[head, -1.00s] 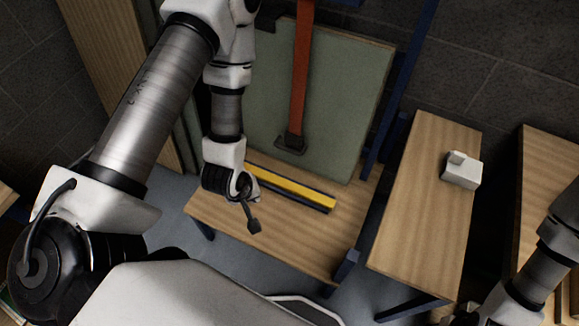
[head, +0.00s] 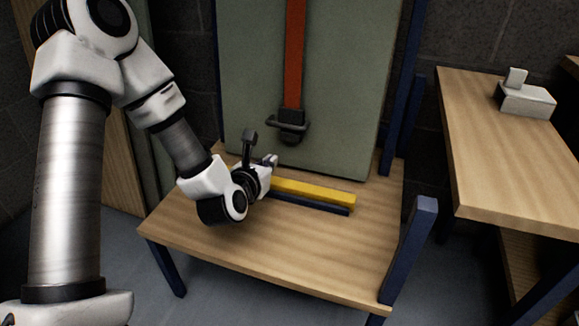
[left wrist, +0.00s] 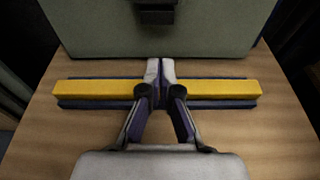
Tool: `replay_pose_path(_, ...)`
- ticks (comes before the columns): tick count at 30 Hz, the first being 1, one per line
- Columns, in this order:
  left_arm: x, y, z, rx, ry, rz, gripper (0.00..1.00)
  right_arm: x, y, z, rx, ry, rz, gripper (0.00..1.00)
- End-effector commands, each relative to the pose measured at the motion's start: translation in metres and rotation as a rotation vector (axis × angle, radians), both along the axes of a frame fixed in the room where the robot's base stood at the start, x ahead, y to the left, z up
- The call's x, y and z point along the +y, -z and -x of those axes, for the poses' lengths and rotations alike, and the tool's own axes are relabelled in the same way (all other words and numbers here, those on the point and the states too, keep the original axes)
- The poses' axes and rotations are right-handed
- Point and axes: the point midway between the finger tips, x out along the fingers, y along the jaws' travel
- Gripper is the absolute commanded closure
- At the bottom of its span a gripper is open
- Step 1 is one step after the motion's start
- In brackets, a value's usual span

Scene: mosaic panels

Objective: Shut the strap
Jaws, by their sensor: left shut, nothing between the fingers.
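The strap (head: 295,55) is an orange-red band hanging straight down the front of a grey-green panel (head: 345,110). A dark buckle or handle (head: 292,125) is at its lower end, a little above the wooden shelf (head: 260,242). The dark piece also shows at the top of the left wrist view (left wrist: 155,12). My left gripper (head: 272,160) is below and left of the buckle, apart from it. In the left wrist view its fingertips (left wrist: 160,66) are together and empty, in front of the panel's lower edge. My right gripper is not in view.
A yellow bar with a dark blue edge (head: 315,190) lies along the shelf at the panel's foot, under my left gripper. Blue posts (head: 414,235) stand at the shelf's right side. A wooden table (head: 490,150) with a white block (head: 527,100) is further right.

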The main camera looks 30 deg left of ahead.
Motion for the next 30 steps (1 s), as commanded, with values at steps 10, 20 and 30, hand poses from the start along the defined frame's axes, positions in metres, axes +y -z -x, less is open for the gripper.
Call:
replay_pose_path(10,0.008,0.009,-0.024,-0.029,-0.015,0.027,1.00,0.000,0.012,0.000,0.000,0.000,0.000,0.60)
replay_pose_path(20,0.024,0.029,-0.091,-0.028,-0.015,0.026,1.00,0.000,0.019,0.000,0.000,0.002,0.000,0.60)
replay_pose_path(30,0.024,-0.012,-0.092,-0.026,-0.015,0.029,1.00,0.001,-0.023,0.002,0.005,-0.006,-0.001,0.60)
